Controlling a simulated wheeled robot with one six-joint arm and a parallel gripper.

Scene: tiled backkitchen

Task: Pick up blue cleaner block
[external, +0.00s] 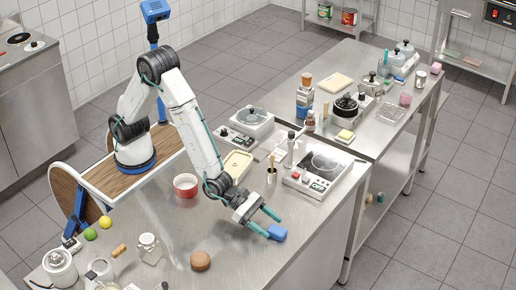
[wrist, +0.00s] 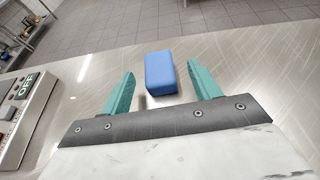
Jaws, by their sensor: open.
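The blue cleaner block (external: 277,232) lies on the steel table (external: 225,265) near its right edge. In the wrist view the blue block (wrist: 161,73) is upright in the picture, a little beyond and between the fingertips. My gripper (external: 262,222) has teal fingers and is open and empty. In the wrist view my gripper (wrist: 160,82) has one finger left of the block and one right of it, with a gap on each side. The block's near end lies about level with the fingers, and no contact shows.
A brown round thing (external: 201,261) and a red bowl (external: 186,186) are left. The table edge (external: 335,215) is close beyond the block.

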